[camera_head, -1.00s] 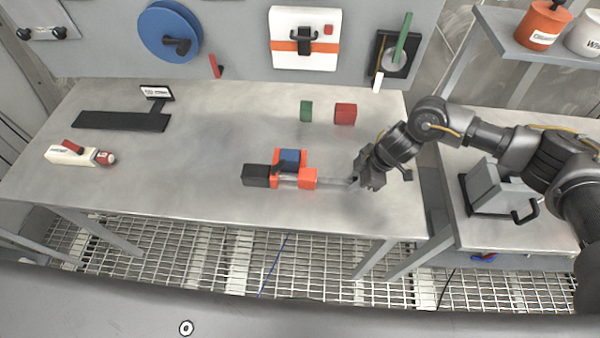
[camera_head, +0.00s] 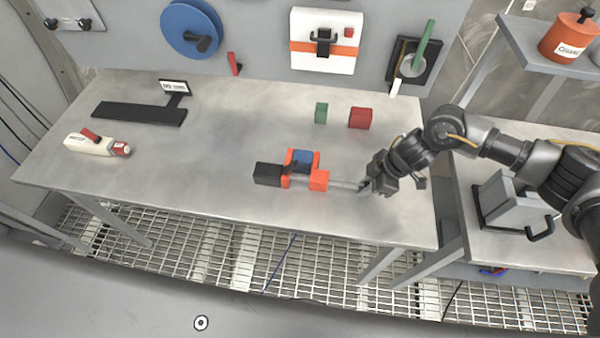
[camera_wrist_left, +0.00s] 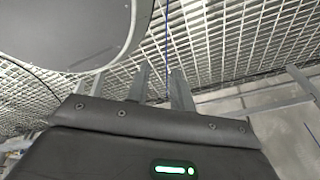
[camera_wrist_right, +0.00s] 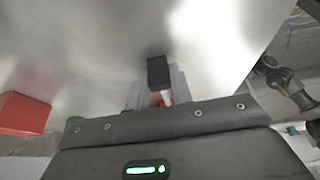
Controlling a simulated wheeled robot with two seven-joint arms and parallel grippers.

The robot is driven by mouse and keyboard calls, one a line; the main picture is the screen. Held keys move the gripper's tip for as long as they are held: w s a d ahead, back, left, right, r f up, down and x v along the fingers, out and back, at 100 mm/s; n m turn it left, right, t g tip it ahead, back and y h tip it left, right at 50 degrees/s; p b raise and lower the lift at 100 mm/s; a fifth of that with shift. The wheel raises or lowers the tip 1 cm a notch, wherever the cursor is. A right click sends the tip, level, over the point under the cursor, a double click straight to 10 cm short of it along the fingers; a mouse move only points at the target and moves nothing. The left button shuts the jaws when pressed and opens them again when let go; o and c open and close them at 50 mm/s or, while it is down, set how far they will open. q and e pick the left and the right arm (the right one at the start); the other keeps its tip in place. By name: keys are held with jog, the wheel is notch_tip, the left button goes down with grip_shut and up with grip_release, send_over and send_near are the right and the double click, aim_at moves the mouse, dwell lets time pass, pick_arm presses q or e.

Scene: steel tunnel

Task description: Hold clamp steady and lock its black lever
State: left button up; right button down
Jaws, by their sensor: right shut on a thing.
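The clamp (camera_head: 319,181) lies on the steel table, with orange jaws around a blue block (camera_head: 303,157). A black block (camera_head: 268,174) is at its left end and a grey bar (camera_head: 345,185) runs out to the right. A small dark piece by the blue block may be the black lever; its position is unclear. My right gripper (camera_head: 370,189) is shut on the bar's right end. My left gripper (camera_wrist_left: 160,85) is open and empty above the floor grating, out of the head view.
A green block (camera_head: 321,113) and a red block (camera_head: 360,118) stand behind the clamp. A white bottle-like tool (camera_head: 95,146) and a black stand (camera_head: 140,113) are at the left. The table's front edge is clear.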

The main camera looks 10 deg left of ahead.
pick_arm(q)
jog(key=w+d+r+m+t, duration=0.1)
jog(key=w+r, duration=0.1)
jog(key=w+d+r+m, duration=0.2)
jog(key=w+d+r+m+t+h, duration=0.1)
jog(key=w+r+m, duration=0.1)
jog(key=shift+w+d+r+t, duration=0.15)
jog(key=shift+w+r+t, duration=0.15)
jog(key=shift+w, duration=0.1)
grip_shut()
jog(key=w+d+r+m+t+h, duration=0.1)
jog(key=w+d+r+m+t, duration=0.2)
jog(key=r, duration=1)
jog(key=w+d+r+m+t+h, duration=0.1)
jog(key=w+d+r+m+t, duration=0.2)
jog(key=w+r+m, duration=0.4)
jog(key=w+d+r+m+t, duration=0.3)
jog(key=w+r, duration=0.4)
jog(key=r, duration=1.4)
jog(key=d+m, duration=0.1)
jog(key=m, duration=0.1)
jog(key=shift+w+r+m+h, duration=0.15)
jog(key=shift+w+m+h, duration=0.25)
